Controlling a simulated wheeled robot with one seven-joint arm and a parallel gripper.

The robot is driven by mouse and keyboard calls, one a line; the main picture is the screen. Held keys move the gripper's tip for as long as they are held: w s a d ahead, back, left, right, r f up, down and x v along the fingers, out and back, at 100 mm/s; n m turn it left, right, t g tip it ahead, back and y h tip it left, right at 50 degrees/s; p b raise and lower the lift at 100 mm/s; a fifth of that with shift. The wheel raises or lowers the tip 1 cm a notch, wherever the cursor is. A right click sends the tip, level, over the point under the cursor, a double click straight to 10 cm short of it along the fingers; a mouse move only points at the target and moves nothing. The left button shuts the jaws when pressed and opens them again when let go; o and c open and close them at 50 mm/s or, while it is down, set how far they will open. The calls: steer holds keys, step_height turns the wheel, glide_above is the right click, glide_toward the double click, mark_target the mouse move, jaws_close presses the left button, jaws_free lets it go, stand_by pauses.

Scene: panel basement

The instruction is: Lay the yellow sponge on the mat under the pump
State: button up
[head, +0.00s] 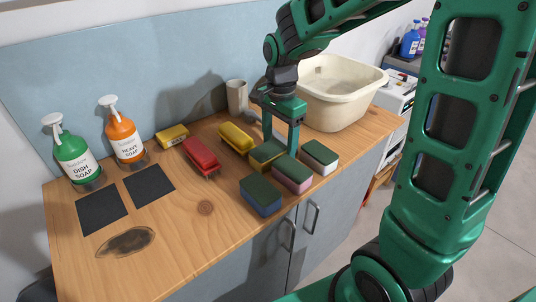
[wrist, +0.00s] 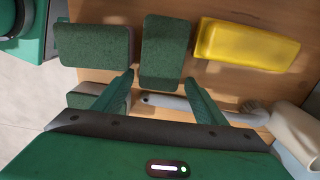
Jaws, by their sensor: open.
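The yellow sponge (head: 266,158), with a green top, lies on the wooden counter. My gripper (head: 280,146) is open just above its far side, and a finger partly hides it. In the wrist view, its green top (wrist: 165,48) lies just beyond my gripper (wrist: 160,78), lined up with the gap between the fingers. I cannot tell whether a finger touches it. Two dark mats (head: 102,210) and (head: 149,184) lie flat and bare. The green dish soap pump (head: 74,158) and orange heavy soap pump (head: 125,140) stand behind them, one behind each.
Pink (head: 292,175), blue (head: 262,197) and white (head: 319,157) sponges stand close by. A dark stain (head: 125,242) marks the clear front left.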

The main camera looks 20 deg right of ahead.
steer(key=c, duration=1.2)
steer(key=shift+r, duration=0.15)
